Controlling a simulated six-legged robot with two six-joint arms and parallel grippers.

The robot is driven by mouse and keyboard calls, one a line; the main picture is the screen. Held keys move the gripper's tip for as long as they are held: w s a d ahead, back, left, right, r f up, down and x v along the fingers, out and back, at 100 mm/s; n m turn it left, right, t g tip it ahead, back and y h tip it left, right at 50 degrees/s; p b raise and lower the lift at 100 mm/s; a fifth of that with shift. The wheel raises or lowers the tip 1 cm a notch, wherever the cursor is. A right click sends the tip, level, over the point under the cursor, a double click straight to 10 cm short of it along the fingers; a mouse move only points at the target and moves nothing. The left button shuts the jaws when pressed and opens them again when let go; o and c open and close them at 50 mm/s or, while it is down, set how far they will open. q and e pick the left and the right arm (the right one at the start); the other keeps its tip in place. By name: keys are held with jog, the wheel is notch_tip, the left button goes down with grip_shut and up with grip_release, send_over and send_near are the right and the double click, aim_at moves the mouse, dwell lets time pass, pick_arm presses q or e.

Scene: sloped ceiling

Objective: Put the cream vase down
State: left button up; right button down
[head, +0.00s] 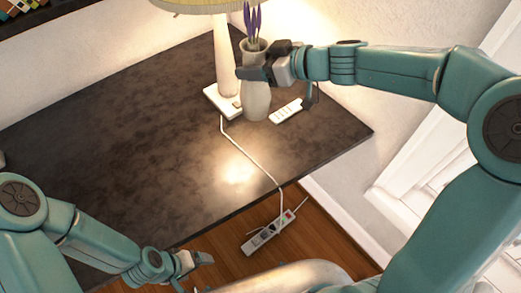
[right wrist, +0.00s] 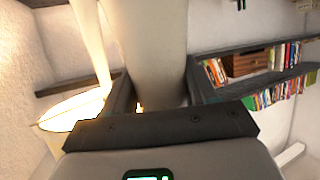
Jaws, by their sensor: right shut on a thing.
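The cream vase (head: 256,101) is upright at the back right of the dark table (head: 150,130), with purple flowers (head: 253,22) in it. My right gripper (head: 254,74) is shut around its upper body. I cannot tell whether its base touches the tabletop. In the right wrist view the vase (right wrist: 157,45) fills the space between the fingers. My left gripper (head: 200,262) is low, beyond the table's front edge and far from the vase; its jaw opening is unclear.
A lamp (head: 226,60) stands just left of the vase, close to it. A white remote-like object (head: 286,111) lies right of the vase. A cord (head: 250,160) crosses the table to a power strip (head: 268,234) beyond its edge. The table's left and middle are clear.

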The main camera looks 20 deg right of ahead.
aim_at(256, 114)
notch_tip(256, 114, down, 15)
jog(key=b, duration=0.6)
jog(key=shift+r+b, duration=0.15)
jog(key=shift+b, duration=0.15)
jog(key=shift+f, duration=0.65)
notch_tip(256, 114, down, 4)
jog(key=shift+f+b, duration=0.1)
jog(key=shift+b, duration=0.75)
jog(key=shift+c, duration=1.7)
grip_release()
jog(key=shift+f, duration=0.2)
